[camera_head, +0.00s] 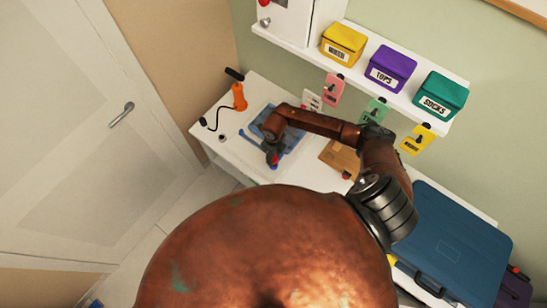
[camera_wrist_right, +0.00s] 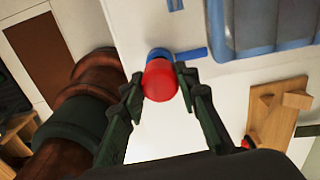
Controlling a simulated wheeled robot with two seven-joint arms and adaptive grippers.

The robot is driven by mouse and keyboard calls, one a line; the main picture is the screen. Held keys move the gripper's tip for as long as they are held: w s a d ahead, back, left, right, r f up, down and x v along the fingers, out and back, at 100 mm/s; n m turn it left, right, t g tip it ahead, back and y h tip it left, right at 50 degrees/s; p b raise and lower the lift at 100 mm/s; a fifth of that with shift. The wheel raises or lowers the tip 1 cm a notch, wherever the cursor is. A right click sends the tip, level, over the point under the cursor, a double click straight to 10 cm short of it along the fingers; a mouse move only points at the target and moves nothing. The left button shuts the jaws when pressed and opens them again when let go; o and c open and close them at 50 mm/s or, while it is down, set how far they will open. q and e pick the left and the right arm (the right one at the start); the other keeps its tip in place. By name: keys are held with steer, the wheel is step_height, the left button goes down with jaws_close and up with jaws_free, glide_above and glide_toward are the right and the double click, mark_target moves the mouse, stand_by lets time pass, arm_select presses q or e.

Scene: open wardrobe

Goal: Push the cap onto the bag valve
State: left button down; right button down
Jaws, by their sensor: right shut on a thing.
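My right gripper (camera_wrist_right: 158,78) is shut on a red cap (camera_wrist_right: 160,85), with one dark finger on each side of it. A round blue part, which looks like the bag valve (camera_wrist_right: 157,52), shows just behind the cap, with a flat blue strip running right from it. I cannot tell whether cap and valve touch. The translucent blue bag (camera_wrist_right: 265,25) lies at the upper right of the wrist view. In the head view the bag (camera_head: 292,142) lies on the white table, and my right gripper (camera_head: 271,156) is over its near left side. My left gripper is not in view.
An orange pump (camera_head: 239,97) with a black hose stands at the table's left end. A wooden piece (camera_head: 340,157) lies right of the bag, and a blue suitcase (camera_head: 450,245) farther right. A shelf above holds yellow, purple and green boxes (camera_head: 440,93), with tags hanging below.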

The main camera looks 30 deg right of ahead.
steer(key=shift+f+b, duration=1.5)
steer(key=shift+f, duration=0.05)
stand_by(0.4)
steer(key=c, duration=1.4)
jaws_free()
